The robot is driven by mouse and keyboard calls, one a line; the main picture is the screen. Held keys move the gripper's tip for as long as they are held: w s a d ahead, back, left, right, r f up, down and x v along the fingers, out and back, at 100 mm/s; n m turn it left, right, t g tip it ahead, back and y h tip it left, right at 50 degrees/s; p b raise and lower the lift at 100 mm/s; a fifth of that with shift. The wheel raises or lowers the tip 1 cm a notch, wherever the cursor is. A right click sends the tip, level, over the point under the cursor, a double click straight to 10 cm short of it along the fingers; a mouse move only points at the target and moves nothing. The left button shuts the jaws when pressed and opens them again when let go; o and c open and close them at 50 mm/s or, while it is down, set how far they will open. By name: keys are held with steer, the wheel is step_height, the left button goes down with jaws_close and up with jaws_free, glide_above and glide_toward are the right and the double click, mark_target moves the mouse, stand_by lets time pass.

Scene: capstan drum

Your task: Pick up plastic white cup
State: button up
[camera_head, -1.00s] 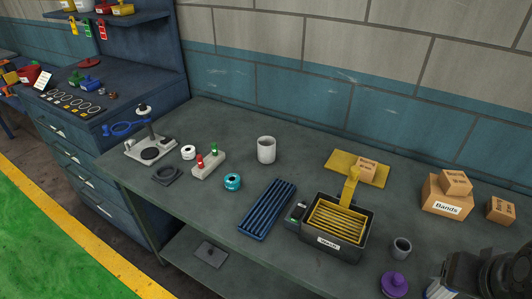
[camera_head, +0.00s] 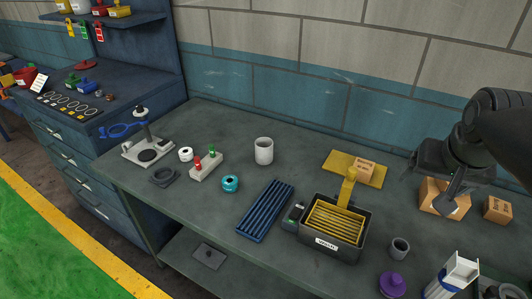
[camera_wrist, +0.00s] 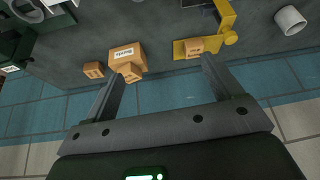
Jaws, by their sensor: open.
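The white cup (camera_head: 264,151) stands upright on the grey-green bench near the back, left of the yellow plate. It also shows in the wrist view (camera_wrist: 290,20), at the top right corner, far from the fingers. My gripper (camera_head: 450,198) is above the right side of the bench, in front of the cardboard boxes, well to the right of the cup. In the wrist view my gripper (camera_wrist: 170,66) has its two fingers spread wide with nothing between them. The gripper partly hides the boxes in the head view.
A teal roll (camera_head: 230,184) and a stand with red and green pieces (camera_head: 206,165) are left of the cup. The wall runs behind.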

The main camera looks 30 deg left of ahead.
steer(key=w+a+n, duration=0.1)
steer(key=w+a, duration=0.9)
steer(key=a, duration=0.1)
steer(key=n+g+y, duration=0.1)
steer(key=n, duration=0.2)
glide_above(264, 151)
steer(key=s, duration=0.1)
step_height(264, 151, down, 18)
steer(key=x, duration=0.5)
steer(key=shift+d, duration=0.3)
steer(key=shift+a+x, duration=0.15)
steer(key=shift+x, duration=1.15)
steer(key=shift+a+x, duration=0.1)
steer(key=shift+x, duration=1.2)
